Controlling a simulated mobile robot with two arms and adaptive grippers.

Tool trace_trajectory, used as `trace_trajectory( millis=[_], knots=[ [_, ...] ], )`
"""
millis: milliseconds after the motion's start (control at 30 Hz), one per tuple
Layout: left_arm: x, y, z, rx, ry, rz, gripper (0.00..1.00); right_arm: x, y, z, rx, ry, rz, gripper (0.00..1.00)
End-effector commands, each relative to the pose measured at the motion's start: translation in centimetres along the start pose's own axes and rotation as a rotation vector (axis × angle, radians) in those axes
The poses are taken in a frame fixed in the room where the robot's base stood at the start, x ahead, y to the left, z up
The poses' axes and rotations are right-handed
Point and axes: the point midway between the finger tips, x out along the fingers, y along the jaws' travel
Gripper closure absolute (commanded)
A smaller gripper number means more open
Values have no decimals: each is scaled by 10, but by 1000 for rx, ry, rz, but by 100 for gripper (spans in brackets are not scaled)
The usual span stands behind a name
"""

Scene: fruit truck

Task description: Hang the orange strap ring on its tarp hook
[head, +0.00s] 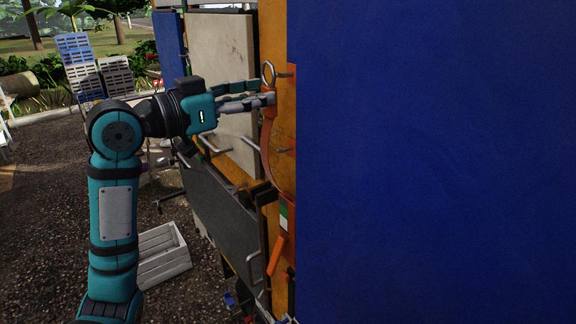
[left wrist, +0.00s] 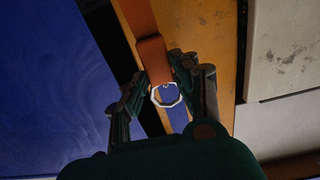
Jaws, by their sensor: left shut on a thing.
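The orange strap (head: 265,142) hangs down along the orange post of the truck, with a metal ring (head: 268,73) at its upper end. My left gripper (head: 266,97) is shut on the strap end just below the ring. In the left wrist view the strap (left wrist: 152,58) lies between the two fingers, and the ring (left wrist: 166,96) shows near the fingertips. A metal tarp hook (head: 285,74) sticks out from the post right beside the ring. I cannot tell whether the ring is around the hook or only next to it. My right gripper is not in view.
A second hook (head: 282,150) sits lower on the post. A large blue tarp (head: 430,160) fills the right side. Grey truck panels (head: 228,75) stand left of the post. A white crate (head: 163,253) is on the gravel, with stacked crates (head: 98,75) farther back.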

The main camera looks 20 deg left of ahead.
Motion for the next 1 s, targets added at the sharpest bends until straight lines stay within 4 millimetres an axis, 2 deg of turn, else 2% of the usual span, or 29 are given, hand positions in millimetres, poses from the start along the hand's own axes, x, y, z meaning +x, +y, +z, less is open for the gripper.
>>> trace_trajectory(
  millis=[1000],
  knots=[
    [26,0,4,-1,0,1,99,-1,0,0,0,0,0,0]
  ],
)
